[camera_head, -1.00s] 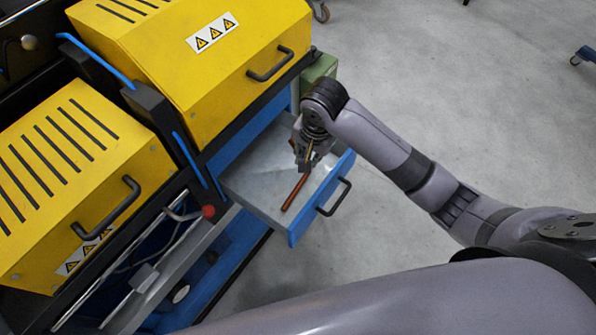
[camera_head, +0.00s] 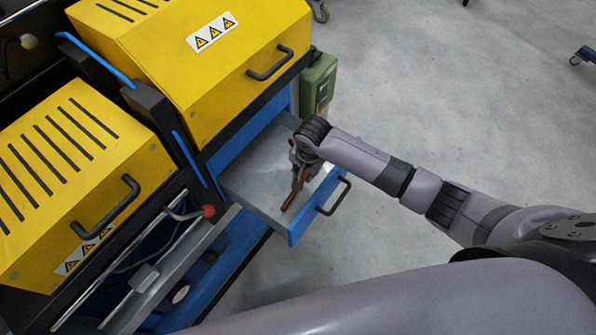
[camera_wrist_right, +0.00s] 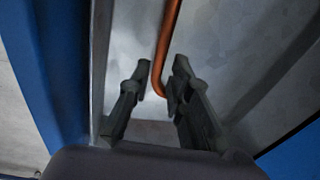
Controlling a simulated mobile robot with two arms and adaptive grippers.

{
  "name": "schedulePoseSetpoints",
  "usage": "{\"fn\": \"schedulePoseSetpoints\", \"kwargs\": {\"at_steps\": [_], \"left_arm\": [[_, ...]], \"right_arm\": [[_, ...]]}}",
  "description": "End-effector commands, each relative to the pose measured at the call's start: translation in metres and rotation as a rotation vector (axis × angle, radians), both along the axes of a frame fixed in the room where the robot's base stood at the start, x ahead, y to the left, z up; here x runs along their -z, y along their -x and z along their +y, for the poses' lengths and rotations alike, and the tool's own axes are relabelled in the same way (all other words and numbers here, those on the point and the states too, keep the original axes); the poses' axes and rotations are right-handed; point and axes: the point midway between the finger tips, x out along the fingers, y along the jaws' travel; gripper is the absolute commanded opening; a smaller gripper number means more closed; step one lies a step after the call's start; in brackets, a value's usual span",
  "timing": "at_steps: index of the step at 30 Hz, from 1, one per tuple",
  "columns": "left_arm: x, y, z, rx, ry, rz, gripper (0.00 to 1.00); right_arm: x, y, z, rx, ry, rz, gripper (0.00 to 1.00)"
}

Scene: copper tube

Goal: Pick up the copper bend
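The copper bend (camera_head: 289,202) is a thin reddish-brown tube lying in the open grey drawer (camera_head: 258,183), near its front. My right gripper (camera_head: 298,180) reaches down into the drawer and hides part of the bend. In the right wrist view, the copper bend (camera_wrist_right: 168,33) comes down from the top, and its curved end lies between the two dark fingers of my right gripper (camera_wrist_right: 162,66). The fingers are apart, with a gap showing on the left side of the tube. Whether the right finger touches it is unclear. My left gripper is not in view.
The drawer's blue front (camera_head: 303,227) with its black handle (camera_head: 335,197) stands close to my right gripper. Yellow machine covers (camera_head: 215,75) rise behind and to the left. A green box (camera_head: 318,82) is behind the arm. Grey floor (camera_head: 460,100) is open to the right.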

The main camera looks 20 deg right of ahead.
Motion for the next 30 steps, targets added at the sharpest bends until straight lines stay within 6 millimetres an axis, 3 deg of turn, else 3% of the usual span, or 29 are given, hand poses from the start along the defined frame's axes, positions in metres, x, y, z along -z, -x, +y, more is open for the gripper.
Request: {"fn": "schedulePoseSetpoints", "kwargs": {"at_steps": [5,9,16,24,30], "left_arm": [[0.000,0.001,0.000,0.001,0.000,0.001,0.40],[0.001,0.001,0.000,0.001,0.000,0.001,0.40],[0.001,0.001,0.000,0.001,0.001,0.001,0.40],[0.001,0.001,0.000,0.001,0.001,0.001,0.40],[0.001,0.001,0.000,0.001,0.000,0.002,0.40]], "right_arm": [[0.028,-0.005,0.001,0.000,0.003,0.003,0.19],[0.038,-0.007,0.001,-0.001,0.000,0.000,0.19],[0.039,-0.007,0.001,-0.001,0.000,0.000,0.19],[0.039,-0.007,0.001,0.000,0.000,0.000,0.01],[0.039,-0.007,0.001,0.000,0.001,0.001,0.00]]}}
